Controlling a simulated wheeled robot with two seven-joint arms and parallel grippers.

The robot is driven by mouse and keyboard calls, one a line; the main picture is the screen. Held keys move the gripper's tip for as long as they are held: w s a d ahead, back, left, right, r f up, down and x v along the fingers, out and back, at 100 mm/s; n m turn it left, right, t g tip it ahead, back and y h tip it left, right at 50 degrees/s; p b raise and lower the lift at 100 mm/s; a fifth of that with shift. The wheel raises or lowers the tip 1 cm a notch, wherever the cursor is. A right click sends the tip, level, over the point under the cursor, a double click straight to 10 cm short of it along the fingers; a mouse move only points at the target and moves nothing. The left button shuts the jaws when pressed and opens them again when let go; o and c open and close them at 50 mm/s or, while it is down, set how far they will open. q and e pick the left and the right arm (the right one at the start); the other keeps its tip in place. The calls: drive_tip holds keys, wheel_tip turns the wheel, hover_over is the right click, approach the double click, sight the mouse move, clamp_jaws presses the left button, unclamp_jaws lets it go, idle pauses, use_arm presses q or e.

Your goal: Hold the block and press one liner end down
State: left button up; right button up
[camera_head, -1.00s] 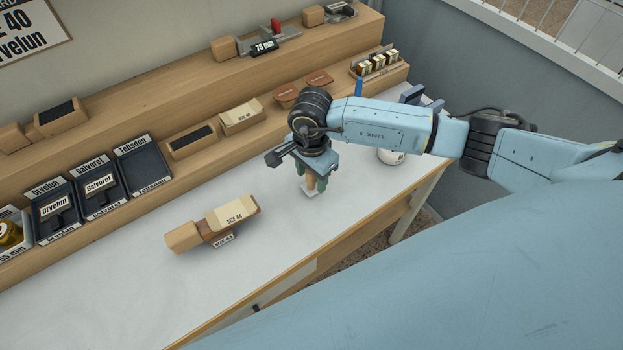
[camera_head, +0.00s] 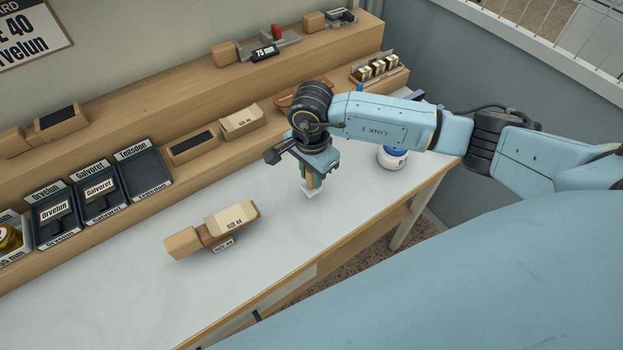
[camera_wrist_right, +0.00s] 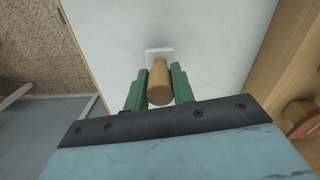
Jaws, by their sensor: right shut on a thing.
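A wooden block assembly lies on the white bench top left of my right gripper. It has a rounded tan end (camera_head: 182,243), a darker brown middle (camera_head: 207,236) and a cream piece marked "SIZE 44" (camera_head: 233,218) over its right side. A small size tag (camera_head: 224,245) sits at its front. My right gripper (camera_head: 311,178) is shut on a wooden-handled tool with a small white base (camera_head: 308,193). In the right wrist view, the tool's handle (camera_wrist_right: 159,82) stands between the green fingers, and its white base (camera_wrist_right: 159,53) shows beyond. I cannot tell whether the base touches the bench. My left gripper is out of view.
Dark labelled trays (camera_head: 98,190) stand along the back left, beside wooden blocks with dark pads (camera_head: 193,142). A white jar with a blue lid (camera_head: 392,157) stands to the right, beyond my right gripper. The bench top (camera_head: 262,258) is clear between block and front edge.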

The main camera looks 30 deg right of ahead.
wheel_tip(320, 180, up, 8)
drive_tip(key=shift+f, duration=0.15)
idle(0.3)
